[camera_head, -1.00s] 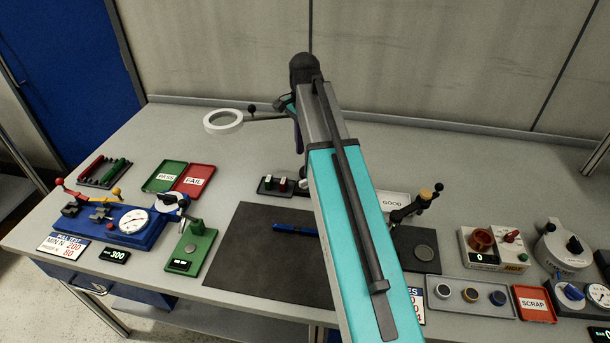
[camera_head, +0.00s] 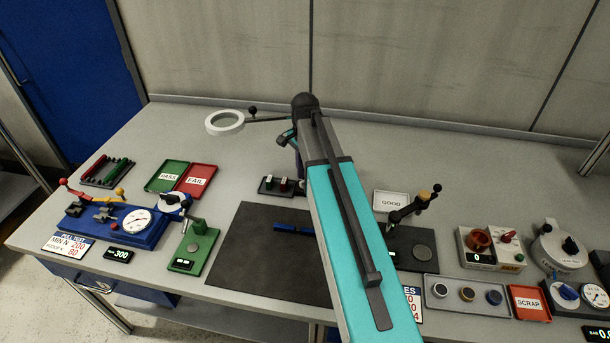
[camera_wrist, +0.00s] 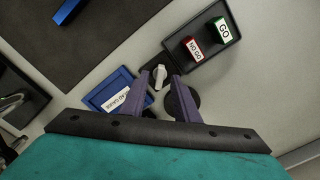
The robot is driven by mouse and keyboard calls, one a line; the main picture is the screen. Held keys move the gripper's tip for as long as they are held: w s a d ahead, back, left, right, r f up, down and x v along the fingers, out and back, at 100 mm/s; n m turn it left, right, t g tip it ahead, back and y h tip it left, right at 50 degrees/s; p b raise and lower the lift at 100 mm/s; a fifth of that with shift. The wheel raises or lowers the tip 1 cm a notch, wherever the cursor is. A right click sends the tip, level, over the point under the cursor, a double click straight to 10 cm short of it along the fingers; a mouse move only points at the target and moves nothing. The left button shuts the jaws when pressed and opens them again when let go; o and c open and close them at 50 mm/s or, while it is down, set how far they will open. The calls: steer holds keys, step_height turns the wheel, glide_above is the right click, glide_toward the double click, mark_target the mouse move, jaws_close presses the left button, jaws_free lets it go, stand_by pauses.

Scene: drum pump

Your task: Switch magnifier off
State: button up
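The magnifier (camera_head: 225,122) is a white ring on a thin arm with a dark joint, at the back left of the bench in the head view. In the wrist view, a small white lever (camera_wrist: 160,76) stands on a dark base, and a dark round part lies just right of it. My gripper (camera_wrist: 160,80) is open, its two purple fingers apart on either side of the white lever in that view. I cannot tell whether they touch it. In the head view my arm hides most of my gripper and the lever.
A black holder (camera_wrist: 173,50) with red NO GO (camera_wrist: 195,48) and green GO (camera_wrist: 222,31) blocks is close to my fingers. A blue labelled tray (camera_wrist: 103,91) lies on their left. A dark mat (camera_head: 255,265) with a blue item (camera_head: 291,228) lies in front.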

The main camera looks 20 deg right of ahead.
steer(key=shift+f, duration=0.4)
steer(key=shift+c, duration=0.4)
jaws_close()
